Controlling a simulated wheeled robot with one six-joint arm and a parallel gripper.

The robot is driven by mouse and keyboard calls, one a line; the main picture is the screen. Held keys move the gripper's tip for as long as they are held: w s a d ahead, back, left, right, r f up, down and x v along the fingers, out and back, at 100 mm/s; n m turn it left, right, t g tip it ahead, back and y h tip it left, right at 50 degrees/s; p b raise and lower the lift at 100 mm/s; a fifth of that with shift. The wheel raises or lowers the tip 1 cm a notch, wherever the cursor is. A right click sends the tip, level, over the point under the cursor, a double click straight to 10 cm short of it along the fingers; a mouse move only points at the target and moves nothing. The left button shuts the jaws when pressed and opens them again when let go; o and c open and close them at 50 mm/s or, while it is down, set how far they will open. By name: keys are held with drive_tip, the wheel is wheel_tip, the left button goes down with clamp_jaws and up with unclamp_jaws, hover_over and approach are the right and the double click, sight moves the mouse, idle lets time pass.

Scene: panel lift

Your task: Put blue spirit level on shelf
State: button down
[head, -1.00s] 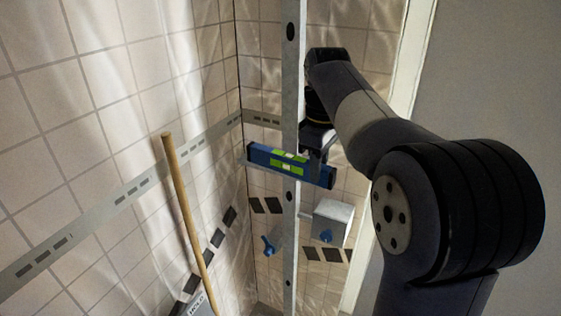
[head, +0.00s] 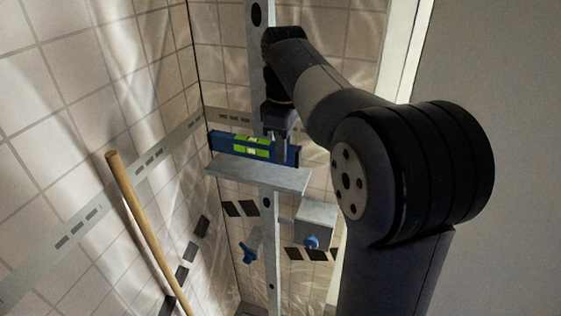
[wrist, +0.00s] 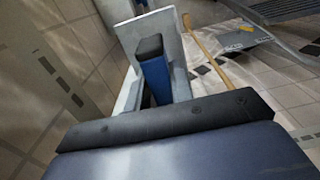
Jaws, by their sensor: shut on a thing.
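The blue spirit level (head: 228,144), with bright yellow-green vial windows, is held by my gripper (head: 279,150) near its right part, in front of the upright metal rail. A flat pale grey shelf plate (head: 258,173) shows directly below it in the head view. The level's lower edge meets the plate's back part in the picture; I cannot tell whether they touch. In the wrist view the level (wrist: 155,75) shows its black end cap, with the pale shelf (wrist: 172,45) beside and beyond it.
The perforated metal rail (head: 268,228) runs vertically behind the shelf. Below are a grey box (head: 316,218) with a blue knob and a blue-handled clamp (head: 248,252). A wooden pole (head: 148,225) leans at the left by the tiled wall. A white panel stands on the right.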

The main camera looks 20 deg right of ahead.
drive_tip(key=shift+f, duration=2.2)
drive_tip(key=c, duration=1.3)
unclamp_jaws()
drive_tip(key=shift+o, duration=0.2)
wheel_tip(320, 180, up, 12)
drive_tip(key=shift+r+p, duration=0.1)
drive_tip(key=shift+p, duration=0.2)
